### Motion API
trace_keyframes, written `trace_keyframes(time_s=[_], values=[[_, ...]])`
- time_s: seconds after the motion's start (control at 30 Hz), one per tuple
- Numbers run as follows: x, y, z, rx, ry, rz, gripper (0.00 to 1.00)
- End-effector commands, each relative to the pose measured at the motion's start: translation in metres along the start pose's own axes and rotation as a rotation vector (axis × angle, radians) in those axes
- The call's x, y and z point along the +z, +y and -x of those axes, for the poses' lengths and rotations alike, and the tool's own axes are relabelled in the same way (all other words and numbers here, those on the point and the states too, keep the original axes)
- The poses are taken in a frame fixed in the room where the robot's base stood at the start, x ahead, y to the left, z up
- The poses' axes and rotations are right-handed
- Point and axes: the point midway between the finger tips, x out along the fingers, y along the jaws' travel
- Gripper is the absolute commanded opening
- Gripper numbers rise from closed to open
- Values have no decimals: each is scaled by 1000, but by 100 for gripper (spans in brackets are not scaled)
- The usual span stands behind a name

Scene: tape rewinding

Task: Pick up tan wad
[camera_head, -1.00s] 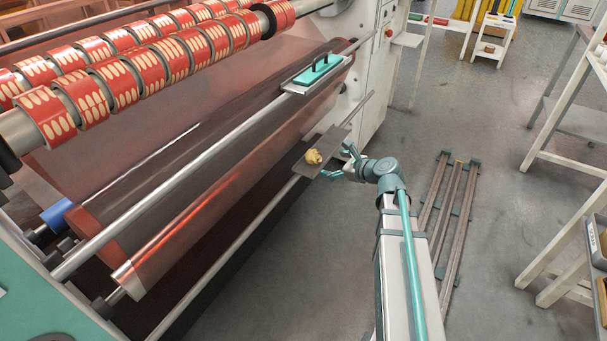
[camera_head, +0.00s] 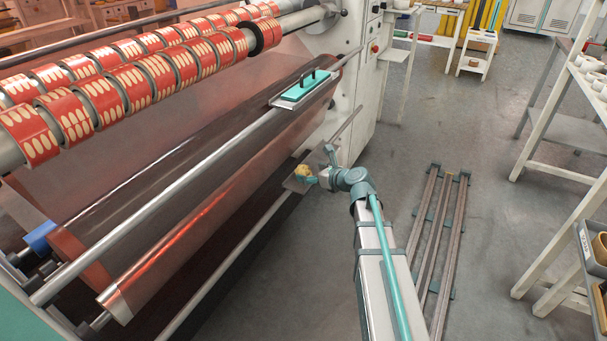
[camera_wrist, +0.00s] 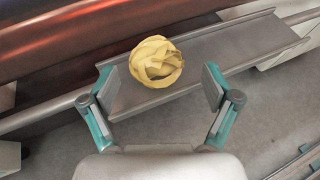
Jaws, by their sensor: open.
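The tan wad (camera_wrist: 156,62) is a crumpled, yellowish ball resting on a narrow grey metal tray (camera_wrist: 245,48) in the wrist view. It also shows in the head view (camera_head: 303,172), near the end of my arm. My gripper (camera_wrist: 158,88) is open, with its two teal-and-grey fingers spread wide. In the wrist view the wad lies just beyond the fingertips, between their lines and a little nearer the left finger. In the head view my gripper (camera_head: 318,166) is beside the wad, and part of the tray is hidden behind it.
The machine's rollers and red web (camera_head: 190,220) lie to the left of the tray. Long bars (camera_head: 437,230) lie on the floor at right, and a white rack (camera_head: 575,140) stands farther right.

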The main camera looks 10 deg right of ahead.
Motion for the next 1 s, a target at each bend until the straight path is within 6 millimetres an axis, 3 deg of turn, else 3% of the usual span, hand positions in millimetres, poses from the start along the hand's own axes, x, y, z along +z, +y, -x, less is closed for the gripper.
trace_keyframes(time_s=[0.23,0.57,0.87,1.0], values=[[2,1,-36,1,0,1,88],[3,2,-41,0,0,1,86],[3,2,-41,0,0,1,37],[3,2,-41,0,0,1,37]])
